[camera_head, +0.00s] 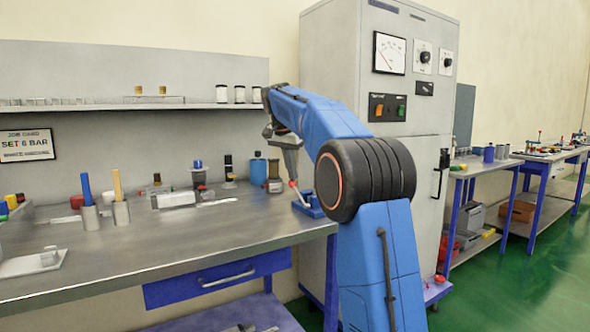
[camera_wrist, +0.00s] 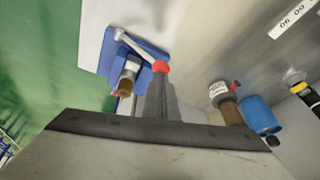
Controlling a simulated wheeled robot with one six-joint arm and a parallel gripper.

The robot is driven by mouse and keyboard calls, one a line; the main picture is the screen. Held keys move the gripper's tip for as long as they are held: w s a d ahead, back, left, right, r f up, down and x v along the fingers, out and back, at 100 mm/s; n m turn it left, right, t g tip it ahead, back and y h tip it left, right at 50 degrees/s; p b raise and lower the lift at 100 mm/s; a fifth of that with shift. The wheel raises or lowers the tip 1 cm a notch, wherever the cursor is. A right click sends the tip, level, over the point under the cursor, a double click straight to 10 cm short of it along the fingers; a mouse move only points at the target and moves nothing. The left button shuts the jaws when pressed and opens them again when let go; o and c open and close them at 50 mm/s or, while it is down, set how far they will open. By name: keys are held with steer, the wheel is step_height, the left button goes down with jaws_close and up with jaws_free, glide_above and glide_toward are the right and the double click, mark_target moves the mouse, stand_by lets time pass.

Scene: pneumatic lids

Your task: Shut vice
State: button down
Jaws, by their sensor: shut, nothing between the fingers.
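The vice (camera_head: 314,208) is a small blue block at the right front corner of the workbench. It shows in the wrist view with its blue base (camera_wrist: 158,85) and a pale lever (camera_wrist: 138,48) ending in a red ball (camera_wrist: 161,67). In the head view the lever slants up left from the vice to the red ball (camera_head: 293,184). My gripper (camera_head: 292,178) points down at the ball, and its shut fingers (camera_wrist: 161,80) end right by it in the wrist view. I cannot tell whether they touch. The vice jaws are partly hidden, and their gap is unclear.
Behind the vice on the workbench (camera_head: 150,240) stand a blue bottle (camera_head: 258,168) and a brown-and-dark bottle (camera_head: 274,178). A tall grey cabinet (camera_head: 400,100) rises at the right. The bench front is mostly clear.

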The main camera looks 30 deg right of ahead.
mark_target(295, 184)
steer(key=shift+w+f, duration=0.45)
steer(key=shift+w, duration=0.05)
steer(key=shift+f, duration=0.25)
steer(key=shift+s+d+r, duration=0.1)
steer(key=shift+s+r, duration=0.1)
steer(key=shift+r, duration=0.3)
steer(key=r, duration=0.1)
steer(key=s+r, duration=0.1)
steer(key=r, duration=0.1)
steer(key=shift+s+d+r, duration=0.2)
steer(key=shift+s+d, duration=0.05)
steer(key=shift+s, duration=0.05)
steer(key=w+a+r, duration=0.3)
steer(key=w+r, duration=0.1)
steer(key=r, duration=0.4)
steer(key=shift+w+r, duration=0.15)
steer(key=shift+a, duration=0.15)
